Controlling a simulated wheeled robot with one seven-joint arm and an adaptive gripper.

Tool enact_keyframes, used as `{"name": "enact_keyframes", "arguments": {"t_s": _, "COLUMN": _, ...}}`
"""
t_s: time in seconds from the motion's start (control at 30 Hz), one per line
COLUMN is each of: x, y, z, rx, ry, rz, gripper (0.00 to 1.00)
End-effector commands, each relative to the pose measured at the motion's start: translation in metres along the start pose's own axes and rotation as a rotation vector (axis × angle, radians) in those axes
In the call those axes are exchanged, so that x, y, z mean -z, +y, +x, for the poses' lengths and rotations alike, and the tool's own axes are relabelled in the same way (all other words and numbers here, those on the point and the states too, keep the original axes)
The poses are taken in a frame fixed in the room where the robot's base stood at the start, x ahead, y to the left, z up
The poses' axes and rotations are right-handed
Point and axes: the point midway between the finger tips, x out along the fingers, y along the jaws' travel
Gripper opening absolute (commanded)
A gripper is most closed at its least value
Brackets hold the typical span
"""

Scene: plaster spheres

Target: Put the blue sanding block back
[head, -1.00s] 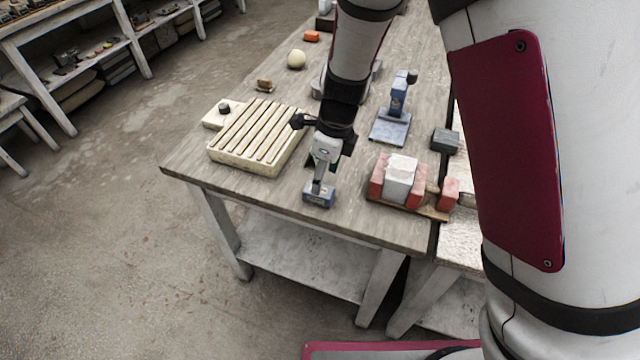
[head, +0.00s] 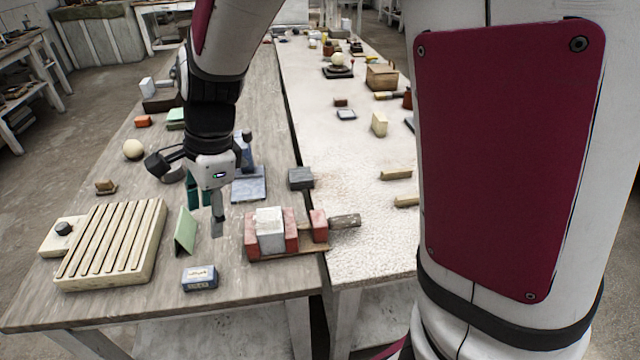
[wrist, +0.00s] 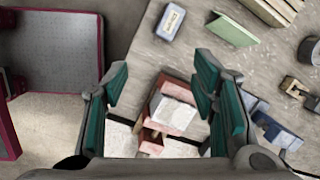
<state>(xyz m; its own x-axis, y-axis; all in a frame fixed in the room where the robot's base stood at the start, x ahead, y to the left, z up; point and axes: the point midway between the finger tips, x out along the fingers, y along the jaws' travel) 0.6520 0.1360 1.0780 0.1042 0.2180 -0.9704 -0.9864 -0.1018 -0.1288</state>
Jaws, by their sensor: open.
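The blue sanding block (head: 199,278), with a pale label on top, lies on the wooden table near its front edge. It also shows at the top of the wrist view (wrist: 170,22). My gripper (head: 206,205) is above the table, beyond the block and apart from it. Its teal-padded fingers stand apart with nothing between them, and the wrist view (wrist: 163,80) shows the gap empty. A white block (wrist: 171,114) between red blocks appears beyond that gap.
A ribbed cream slab (head: 112,243) and a leaning green piece (head: 186,232) are left of my gripper. The red blocks (head: 291,231) with the white block are at right. A blue stand (head: 249,185) is behind. Bare wood surrounds the blue block.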

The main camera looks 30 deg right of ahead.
Motion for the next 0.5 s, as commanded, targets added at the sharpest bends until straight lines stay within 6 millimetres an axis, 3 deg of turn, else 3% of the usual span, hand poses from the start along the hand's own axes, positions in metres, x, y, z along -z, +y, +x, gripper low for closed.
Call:
{"name": "enact_keyframes", "arguments": {"t_s": 0.03, "x": 0.007, "y": 0.010, "z": -0.023, "rx": 0.027, "ry": -0.010, "rz": -0.097, "gripper": 0.53}}
{"name": "enact_keyframes", "arguments": {"t_s": 0.2, "x": 0.028, "y": 0.048, "z": -0.078, "rx": 0.093, "ry": 0.017, "rz": -0.464, "gripper": 0.53}}
{"name": "enact_keyframes", "arguments": {"t_s": 0.5, "x": 0.065, "y": 0.129, "z": -0.142, "rx": 0.142, "ry": 0.224, "rz": -1.095, "gripper": 0.53}}
